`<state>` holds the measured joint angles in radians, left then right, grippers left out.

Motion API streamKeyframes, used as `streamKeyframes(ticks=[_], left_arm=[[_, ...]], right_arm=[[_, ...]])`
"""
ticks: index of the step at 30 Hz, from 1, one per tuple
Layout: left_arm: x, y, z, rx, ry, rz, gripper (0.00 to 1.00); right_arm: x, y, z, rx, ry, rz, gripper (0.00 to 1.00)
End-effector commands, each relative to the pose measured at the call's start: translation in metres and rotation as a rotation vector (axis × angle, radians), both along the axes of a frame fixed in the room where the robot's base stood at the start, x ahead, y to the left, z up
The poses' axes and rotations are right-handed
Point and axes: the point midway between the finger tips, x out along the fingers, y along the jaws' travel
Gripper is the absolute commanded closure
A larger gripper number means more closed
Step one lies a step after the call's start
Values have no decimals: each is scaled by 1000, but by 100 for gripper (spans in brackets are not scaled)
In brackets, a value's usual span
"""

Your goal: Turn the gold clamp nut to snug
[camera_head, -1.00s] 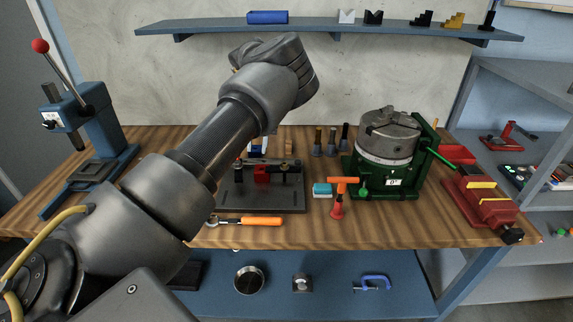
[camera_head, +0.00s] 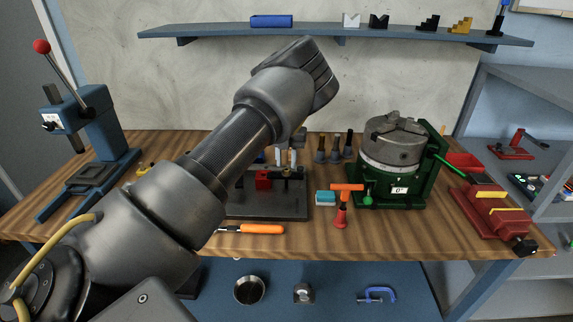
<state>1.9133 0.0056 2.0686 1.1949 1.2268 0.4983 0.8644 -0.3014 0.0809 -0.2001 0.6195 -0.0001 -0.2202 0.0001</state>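The dark fixture plate (camera_head: 265,207) lies on the bench with a red block (camera_head: 263,180) and dark clamp parts (camera_head: 286,173) on it. I cannot make out the gold clamp nut; my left arm covers part of the plate's left side. My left arm reaches in from the left and bends over at the top. Below its wrist, grey finger-like parts of my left gripper (camera_head: 287,156) show just behind and above the clamp parts. Whether they touch is unclear, and so is their opening. My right gripper is not in view.
An orange-handled tool (camera_head: 258,229) lies in front of the plate. A blue press (camera_head: 92,130) stands left, a red vise (camera_head: 488,208) right.

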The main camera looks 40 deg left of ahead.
Motion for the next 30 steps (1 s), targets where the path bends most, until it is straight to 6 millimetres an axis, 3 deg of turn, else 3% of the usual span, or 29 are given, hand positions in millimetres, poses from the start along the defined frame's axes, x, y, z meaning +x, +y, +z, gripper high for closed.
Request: streamKeyframes(ticks=[6, 16, 23, 30], left_arm=[[0, -1, -21, 0, 1, -1, 70], [1, -1, -25, 0, 0, -2, 70], [1, -1, -25, 0, 0, -2, 99], [1, -1, -25, 1, 0, -18, 100]], right_arm=[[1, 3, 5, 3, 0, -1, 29], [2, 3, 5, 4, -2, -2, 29], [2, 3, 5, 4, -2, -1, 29], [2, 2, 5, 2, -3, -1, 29]])
